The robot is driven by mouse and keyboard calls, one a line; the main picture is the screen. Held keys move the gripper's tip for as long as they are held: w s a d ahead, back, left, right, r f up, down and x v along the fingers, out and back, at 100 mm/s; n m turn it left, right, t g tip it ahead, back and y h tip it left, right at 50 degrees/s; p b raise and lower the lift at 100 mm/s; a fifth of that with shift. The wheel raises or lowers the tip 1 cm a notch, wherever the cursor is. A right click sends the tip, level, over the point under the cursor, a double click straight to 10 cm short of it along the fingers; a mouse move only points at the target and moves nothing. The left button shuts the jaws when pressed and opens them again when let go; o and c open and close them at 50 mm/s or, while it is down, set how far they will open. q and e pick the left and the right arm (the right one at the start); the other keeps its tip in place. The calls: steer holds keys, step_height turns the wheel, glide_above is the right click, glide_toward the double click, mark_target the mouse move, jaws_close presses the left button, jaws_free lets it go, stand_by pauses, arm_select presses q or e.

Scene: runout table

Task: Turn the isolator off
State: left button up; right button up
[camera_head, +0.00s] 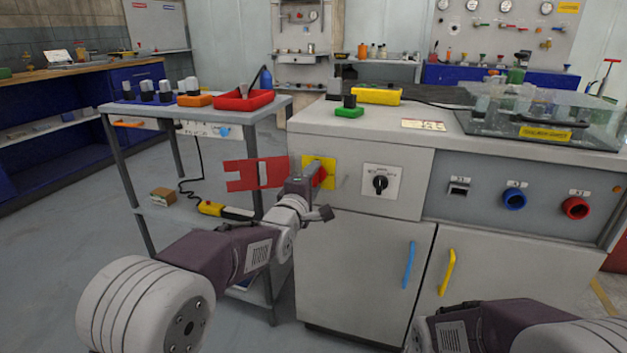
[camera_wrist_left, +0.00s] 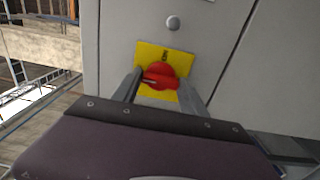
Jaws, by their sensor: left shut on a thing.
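The isolator is a red rotary knob (camera_head: 321,174) on a yellow plate (camera_head: 331,164), on the grey cabinet's front near its left edge. My left gripper (camera_head: 314,180) is at the knob and hides part of it. In the left wrist view, the red knob (camera_wrist_left: 161,75) sits between the two fingers, which are shut on it. The knob's raised bar looks roughly level, slightly tilted. My right forearm shows at the bottom right; its gripper is out of view.
A black rotary switch (camera_head: 380,183) on a white plate is right of the isolator. A red panel (camera_head: 242,176) is close left of my left gripper. A grey side table (camera_head: 125,108) stands left. Blue (camera_head: 409,265) and yellow (camera_head: 447,271) door handles stick out below.

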arm_select(q)
steer(key=shift+f, duration=0.1)
steer(key=o, duration=1.4)
steer(key=shift+c, duration=0.2)
steer(key=p+v, duration=0.3)
steer(key=v, duration=0.6)
